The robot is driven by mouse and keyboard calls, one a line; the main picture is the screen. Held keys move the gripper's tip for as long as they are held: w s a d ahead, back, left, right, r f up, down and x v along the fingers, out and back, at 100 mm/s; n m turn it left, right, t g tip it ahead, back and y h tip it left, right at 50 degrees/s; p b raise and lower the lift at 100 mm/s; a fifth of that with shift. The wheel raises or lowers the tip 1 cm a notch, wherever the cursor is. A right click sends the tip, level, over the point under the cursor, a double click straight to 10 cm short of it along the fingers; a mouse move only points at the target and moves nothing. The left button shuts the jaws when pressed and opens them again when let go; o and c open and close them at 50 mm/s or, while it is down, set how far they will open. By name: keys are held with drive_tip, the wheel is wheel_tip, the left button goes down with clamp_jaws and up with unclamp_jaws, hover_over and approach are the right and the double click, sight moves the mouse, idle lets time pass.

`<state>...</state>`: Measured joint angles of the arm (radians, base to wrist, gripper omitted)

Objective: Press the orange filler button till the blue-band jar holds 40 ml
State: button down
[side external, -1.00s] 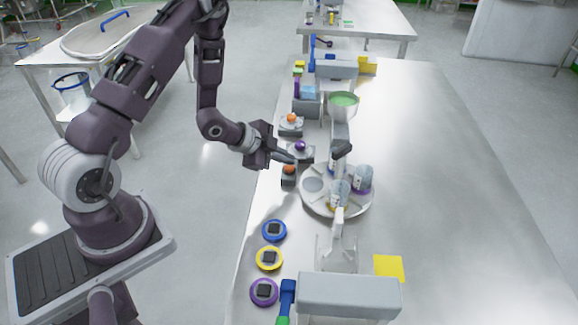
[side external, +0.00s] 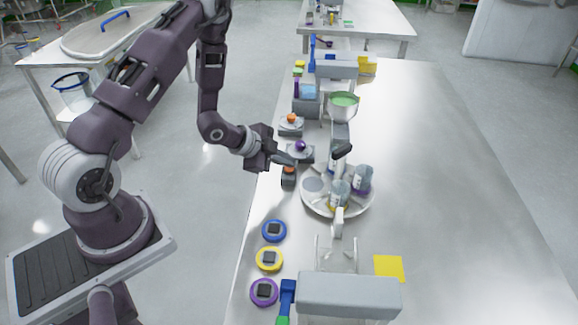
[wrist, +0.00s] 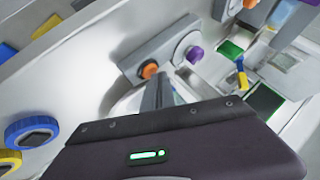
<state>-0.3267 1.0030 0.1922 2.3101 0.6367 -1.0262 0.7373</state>
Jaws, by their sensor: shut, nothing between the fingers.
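An orange button (side external: 289,170) sits on a small dark box at the left edge of the steel bench. It also shows in the wrist view (wrist: 149,70), just beyond my fingertips. My gripper (side external: 294,162) is shut and empty, with its tips close beside and above the button; I cannot tell whether they touch it. A round grey turntable (side external: 313,201) carries jars to the right. One jar (side external: 340,192) has a yellowish band and another (side external: 362,179) a purple band. A blue-band jar is not clearly seen, and the spout partly hides the turntable's rear. Fill levels are unreadable.
A purple knob (side external: 300,146) stands just behind the button. A hopper with green contents (side external: 343,100) stands behind the turntable. Blue (side external: 274,230), yellow (side external: 269,258) and purple (side external: 264,291) ringed pads line the near left edge.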

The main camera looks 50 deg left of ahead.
drive_tip(key=shift+r, duration=0.95)
drive_tip(key=shift+r, duration=2.5)
wheel_tip(320, 180, up, 10)
drive_tip(key=n+y, duration=0.2)
drive_tip(key=n, duration=0.1)
hover_over(286, 169)
drive_tip(key=s, duration=0.1)
drive_tip(key=s+d+r+n+g+y, duration=0.2)
drive_tip(key=s+r+n, duration=0.2)
drive_tip(key=s+r, duration=0.4)
drive_tip(key=s+d+r+n+h, duration=0.1)
drive_tip(key=s+d, duration=0.1)
drive_tip(key=s, duration=0.4)
drive_tip(key=s+d+r+n+g, duration=0.1)
drive_tip(key=s+d, duration=0.2)
drive_tip(key=s, duration=0.2)
drive_tip(key=s+d+r+n+h, duration=0.1)
drive_tip(key=s+d+r, duration=0.1)
drive_tip(key=s, duration=0.4)
drive_tip(key=shift+s+d+n+h, duration=0.3)
drive_tip(key=shift+d+n, duration=0.1)
drive_tip(key=shift+d, duration=0.3)
